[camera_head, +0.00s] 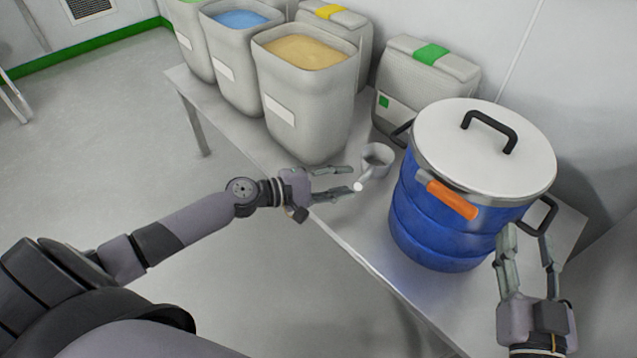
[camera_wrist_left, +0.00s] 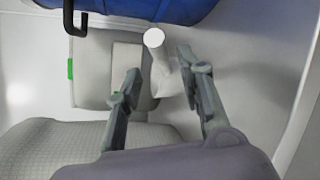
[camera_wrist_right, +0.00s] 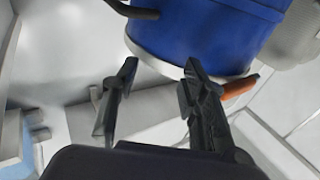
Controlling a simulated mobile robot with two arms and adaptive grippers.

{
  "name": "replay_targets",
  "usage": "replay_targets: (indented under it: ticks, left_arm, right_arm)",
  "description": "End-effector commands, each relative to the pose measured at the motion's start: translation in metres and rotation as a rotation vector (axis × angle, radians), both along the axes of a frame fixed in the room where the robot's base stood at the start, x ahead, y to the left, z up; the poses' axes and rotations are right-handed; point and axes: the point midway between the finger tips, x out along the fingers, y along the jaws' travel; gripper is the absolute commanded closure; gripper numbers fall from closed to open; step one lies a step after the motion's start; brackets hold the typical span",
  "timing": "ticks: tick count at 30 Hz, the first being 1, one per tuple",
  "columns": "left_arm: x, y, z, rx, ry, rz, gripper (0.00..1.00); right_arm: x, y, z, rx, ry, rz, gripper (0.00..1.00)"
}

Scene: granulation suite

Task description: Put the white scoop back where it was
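The white scoop (camera_head: 376,160) is on the table between the sand-coloured-fill container and the blue drum, its round-ended handle pointing toward my left gripper (camera_head: 349,181). That gripper is open, with its fingertips close to the handle. In the left wrist view, the scoop (camera_wrist_left: 166,80) appears between and just beyond the spread fingers (camera_wrist_left: 160,65); I cannot tell whether they touch it. My right gripper (camera_head: 527,236) is open and empty beside the right front of the drum. In the right wrist view its fingers (camera_wrist_right: 160,65) are apart with nothing between them.
The blue drum (camera_head: 430,225) has a white lid (camera_head: 480,150), black handles and an orange grip (camera_head: 452,200). Open containers hold tan (camera_head: 305,52) and blue (camera_head: 240,19) material. A lidded container with a green label (camera_head: 430,70) stands behind. The table's front edge (camera_head: 365,262) runs below.

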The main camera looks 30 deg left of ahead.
Motion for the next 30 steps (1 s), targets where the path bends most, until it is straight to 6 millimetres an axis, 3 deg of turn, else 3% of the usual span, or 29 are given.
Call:
replay_targets:
  ticks: [9,16,20,24,30]
  left_arm:
    - [-0.036,0.031,0.009,-0.002,0.003,0.0,0.65]
    - [-0.047,0.033,0.01,0.019,-0.014,-0.009,0.65]
    - [-0.059,0.008,0.005,0.133,-0.1,-0.049,0.65]
    - [-0.075,-0.032,0.003,0.363,-0.286,-0.1,0.65]
    - [-0.091,-0.074,0.022,0.736,-0.59,-0.11,0.65]
  right_arm:
    - [0.0,-0.001,-0.004,-0.007,0.026,-0.001,0.6]
    - [0.0,-0.002,-0.009,-0.012,0.048,-0.004,0.6]
    - [0.0,-0.002,-0.009,-0.013,0.049,-0.004,0.6]
    - [0.0,-0.002,-0.009,-0.013,0.049,-0.004,0.6]
    - [0.0,-0.002,-0.009,-0.013,0.049,-0.005,0.6]
